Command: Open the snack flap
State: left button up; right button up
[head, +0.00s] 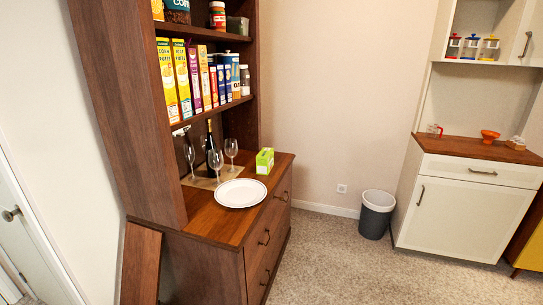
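A tall dark wood hutch (122,95) stands at the left in the head view, on a wooden cabinet (262,215). Its shelves are open at the front and hold cereal boxes (182,80) and other packages. A brown wood panel (140,262) shows low at the left, beside the cabinet; I cannot tell whether it is a flap. No part is clearly recognisable as the snack flap. Neither of my grippers is in view.
A white plate (240,193), several glasses, a dark bottle (211,150) and a green box (265,161) stand on the cabinet top. A grey bin (376,214) and a white cabinet (462,207) stand at the right. The carpet (350,270) between is clear.

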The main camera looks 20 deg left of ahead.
aim_at(266, 152)
jog(key=i+l+u, duration=0.1)
jog(key=i+u, duration=0.25)
jog(key=i+l+u, duration=0.1)
jog(key=u, duration=0.3)
